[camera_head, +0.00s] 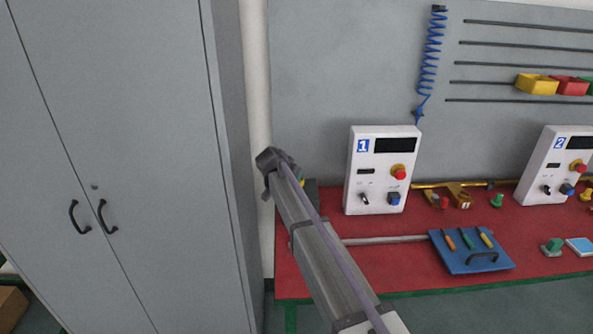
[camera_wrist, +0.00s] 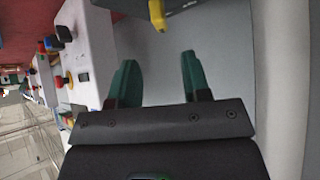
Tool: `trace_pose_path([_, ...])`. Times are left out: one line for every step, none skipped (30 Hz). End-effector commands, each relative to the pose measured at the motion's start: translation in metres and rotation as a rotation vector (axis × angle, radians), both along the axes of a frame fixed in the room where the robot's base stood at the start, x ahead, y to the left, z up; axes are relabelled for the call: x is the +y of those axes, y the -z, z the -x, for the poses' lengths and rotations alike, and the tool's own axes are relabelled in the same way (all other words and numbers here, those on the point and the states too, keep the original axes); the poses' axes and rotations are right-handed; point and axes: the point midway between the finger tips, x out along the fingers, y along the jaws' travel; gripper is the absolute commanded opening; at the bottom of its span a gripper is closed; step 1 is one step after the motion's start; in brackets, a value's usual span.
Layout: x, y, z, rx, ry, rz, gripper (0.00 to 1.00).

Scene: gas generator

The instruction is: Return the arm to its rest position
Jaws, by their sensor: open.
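My gripper (camera_wrist: 156,75) shows in the wrist view with its two green fingers spread apart. The gap between them is empty, with only grey wall panel behind it. In the head view my arm (camera_head: 325,250) stretches up from the bottom edge to the left end of the red bench. Its far end is beside the cabinet, left of the control box marked 1 (camera_head: 382,172). The fingers are hidden there behind the arm's end. In the wrist view a yellow part (camera_wrist: 157,14) lies just beyond the fingertips, apart from them.
A tall grey cabinet (camera_head: 120,150) fills the left, close to my arm's end. The red bench (camera_head: 390,265) carries a second control box (camera_head: 553,165), a brass pipe fitting (camera_head: 455,195) and a blue tool tray (camera_head: 470,262). A coiled blue hose (camera_head: 432,55) hangs on the wall panel.

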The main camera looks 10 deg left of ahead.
Motion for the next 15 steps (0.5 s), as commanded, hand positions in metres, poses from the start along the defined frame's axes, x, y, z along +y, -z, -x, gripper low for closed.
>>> trace_pose_path([0.001,-0.01,0.005,0.0,-0.001,0.001,0.44])
trace_pose_path([0.002,-0.01,0.007,0.0,-0.001,0.001,0.44])
trace_pose_path([0.003,-0.01,0.008,0.0,0.0,0.0,0.44])
trace_pose_path([0.003,-0.009,0.008,0.0,0.0,0.0,0.44])
trace_pose_path([0.003,-0.008,0.008,0.0,0.0,0.0,0.44])
trace_pose_path([0.003,-0.008,0.008,0.0,0.0,0.0,0.44])
trace_pose_path([0.003,-0.007,0.008,0.0,0.0,0.0,0.44])
trace_pose_path([0.003,-0.007,0.008,0.0,0.0,0.0,0.44])
trace_pose_path([0.003,-0.007,0.008,0.0,0.0,0.0,0.44])
trace_pose_path([0.003,-0.007,0.008,0.0,0.0,0.0,0.44])
trace_pose_path([0.003,-0.007,0.008,0.001,-0.004,0.003,0.44])
trace_pose_path([0.003,-0.007,0.008,0.01,-0.017,0.019,0.44])
trace_pose_path([0.002,-0.006,0.009,0.026,-0.036,0.041,0.44])
trace_pose_path([0.001,-0.004,0.013,0.057,-0.061,0.069,0.44])
trace_pose_path([-0.004,0.002,0.03,0.127,-0.11,0.106,0.44])
